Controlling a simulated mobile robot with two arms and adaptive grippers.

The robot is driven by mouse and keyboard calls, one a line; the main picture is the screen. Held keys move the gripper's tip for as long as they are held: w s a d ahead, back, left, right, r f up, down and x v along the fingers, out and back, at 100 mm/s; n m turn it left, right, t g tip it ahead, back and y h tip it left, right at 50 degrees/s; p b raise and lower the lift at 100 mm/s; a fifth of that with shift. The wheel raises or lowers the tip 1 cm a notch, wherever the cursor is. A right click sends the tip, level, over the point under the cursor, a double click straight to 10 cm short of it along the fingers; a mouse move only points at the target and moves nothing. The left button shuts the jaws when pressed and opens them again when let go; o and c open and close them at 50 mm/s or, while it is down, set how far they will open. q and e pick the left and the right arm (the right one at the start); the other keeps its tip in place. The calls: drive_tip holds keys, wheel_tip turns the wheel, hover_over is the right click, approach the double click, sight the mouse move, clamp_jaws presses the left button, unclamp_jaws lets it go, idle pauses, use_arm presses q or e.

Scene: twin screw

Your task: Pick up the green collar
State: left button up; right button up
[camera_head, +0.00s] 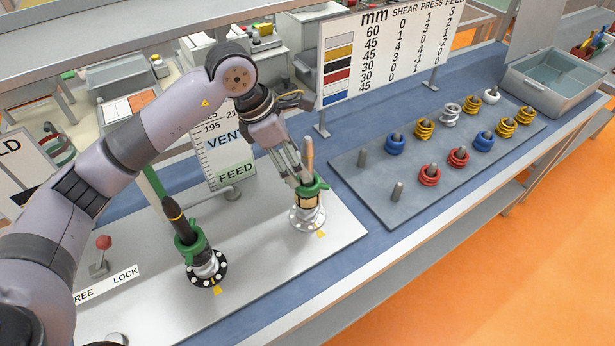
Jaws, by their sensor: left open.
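My left gripper (302,178) comes down from the upper left, open, with its fingertips at the green collar (319,188) of the right-hand screw post. This collar sits around the upper part of the post, above a pale flanged base (307,219), and a tan pointed rod (309,152) stands up beside my fingers. My fingers partly hide the collar, and I cannot tell whether they touch it. A second green collar (187,249) sits around the left-hand post, below a dark pointed rod (173,212) and above a black flanged base (207,273). My right gripper is not in view.
A grey peg board (375,190) with blue, red, gold and silver rings lies to the right. A number sign (385,55) and a FEED gauge (228,160) stand behind. A red-knobbed lever (102,245) is at left. A grey bin (556,85) stands at upper right.

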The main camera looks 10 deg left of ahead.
use_arm(q)
drive_tip(key=shift+s+d+f+p, duration=0.1)
drive_tip(key=shift+d+f+p, duration=0.1)
drive_tip(key=shift+f+p, duration=0.25)
drive_tip(key=x, duration=0.1)
drive_tip(key=p+x, duration=0.1)
drive_tip(key=x, duration=0.1)
drive_tip(key=p+x, duration=0.1)
drive_tip(key=shift+s+d+f, duration=0.1)
drive_tip(key=shift+s+f, duration=0.1)
drive_tip(key=shift+f, duration=0.2)
drive_tip(key=c, duration=1.3)
drive_tip(key=shift+c, duration=0.4)
drive_tip(key=shift+r, duration=0.15)
